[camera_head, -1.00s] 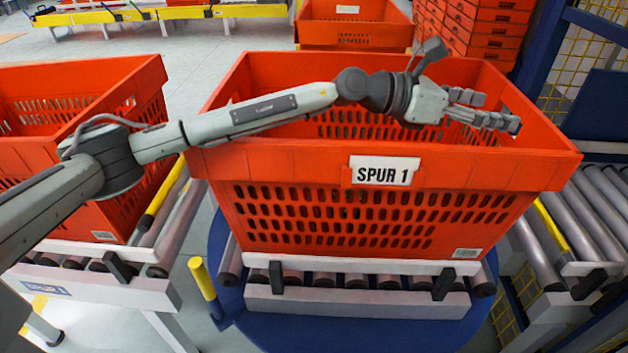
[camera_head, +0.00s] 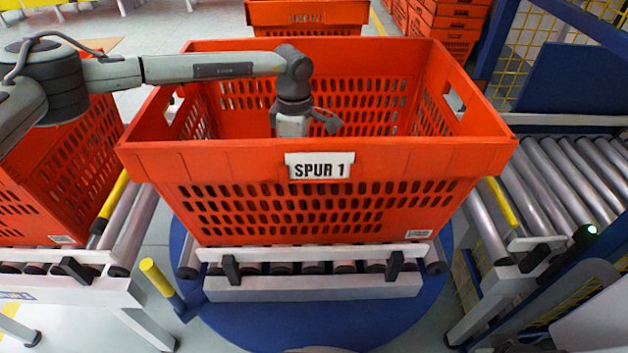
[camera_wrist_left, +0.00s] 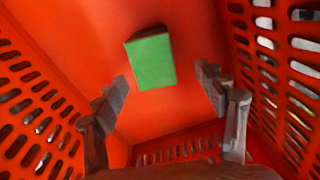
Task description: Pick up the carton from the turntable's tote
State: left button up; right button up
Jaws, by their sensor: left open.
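The orange tote (camera_head: 240,160) labelled SPUR 1 stands on the roller top of the blue turntable (camera_head: 290,325). My left arm reaches over the tote's left side, and the left gripper points down into it; the front wall hides its fingers in the head view. In the left wrist view, the carton (camera_wrist_left: 152,61) is a box with a green top lying on the tote's orange floor. The left gripper (camera_wrist_left: 168,88) is open, its fingers apart on either side of the view, with the carton beyond and between them, not touched. My right gripper is not in view.
Another orange tote (camera_head: 40,190) stands on a conveyor close on the left. A roller conveyor (camera_head: 565,185) lies to the right, with a blue post and yellow mesh behind. Another orange tote (camera_head: 308,14) is behind, and stacked totes (camera_head: 445,20) stand at the back right.

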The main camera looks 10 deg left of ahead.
pick_arm(q)
jog(key=shift+w+d+f, duration=0.1)
jog(key=shift+w+d, duration=0.1)
jog(key=shift+f, duration=0.3)
jog(key=f, duration=0.7)
jog(key=shift+w+d, duration=0.15)
jog(key=shift+d, duration=0.1)
jog(key=c, duration=1.5)
jog(key=shift+r, duration=0.15)
